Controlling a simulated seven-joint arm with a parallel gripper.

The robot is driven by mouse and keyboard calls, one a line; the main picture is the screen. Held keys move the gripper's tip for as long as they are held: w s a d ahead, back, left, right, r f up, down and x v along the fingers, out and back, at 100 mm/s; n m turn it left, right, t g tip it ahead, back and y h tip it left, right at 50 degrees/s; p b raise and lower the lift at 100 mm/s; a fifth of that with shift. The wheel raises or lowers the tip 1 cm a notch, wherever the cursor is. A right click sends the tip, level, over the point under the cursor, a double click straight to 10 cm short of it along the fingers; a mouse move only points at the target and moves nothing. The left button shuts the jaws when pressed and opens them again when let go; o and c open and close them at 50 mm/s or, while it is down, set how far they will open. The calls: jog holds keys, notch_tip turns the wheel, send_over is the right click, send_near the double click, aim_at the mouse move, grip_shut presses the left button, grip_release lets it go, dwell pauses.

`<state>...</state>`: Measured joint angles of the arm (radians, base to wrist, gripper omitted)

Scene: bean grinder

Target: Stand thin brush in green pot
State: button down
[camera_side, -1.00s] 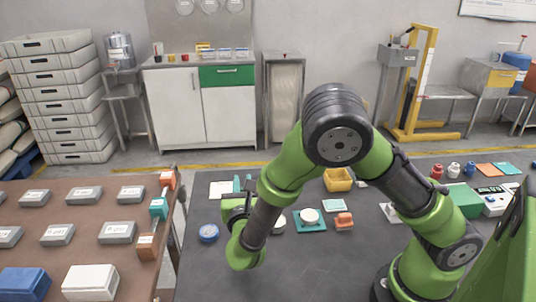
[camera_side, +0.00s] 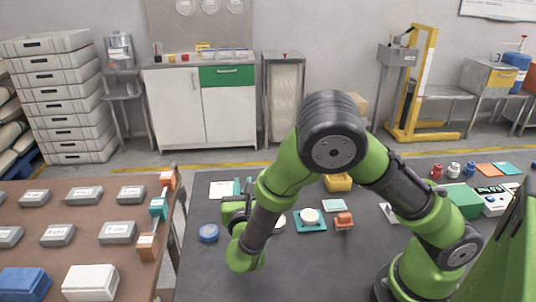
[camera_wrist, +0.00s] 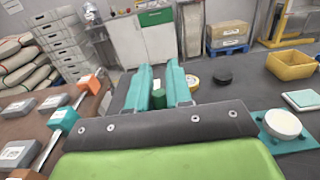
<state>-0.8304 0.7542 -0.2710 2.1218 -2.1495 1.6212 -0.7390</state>
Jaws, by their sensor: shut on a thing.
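My gripper (camera_wrist: 160,80) has two teal fingers; they also show in the side view (camera_side: 242,185), over the far left part of the dark table. The fingers are closed in on a narrow thing, which I take to be the thin brush, but its shape is mostly hidden. A dark green rounded piece (camera_wrist: 159,98) shows between the fingers in the wrist view; I cannot tell whether it is part of the held thing or the green pot behind it. I cannot make out the pot for sure in the side view, where my arm covers part of the table.
A blue round item (camera_side: 208,232) lies left of my gripper, with a white sheet (camera_side: 222,189) behind. A yellow bin (camera_wrist: 291,65), a black disc (camera_wrist: 222,75) and a teal scale (camera_wrist: 278,133) lie to the right. A brown table (camera_side: 110,262) stands at the left.

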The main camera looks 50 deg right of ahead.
jog(key=shift+f, duration=1.9)
dwell(2.6)
jog(key=shift+c, duration=2)
grip_release()
notch_tip(320, 180, up, 7)
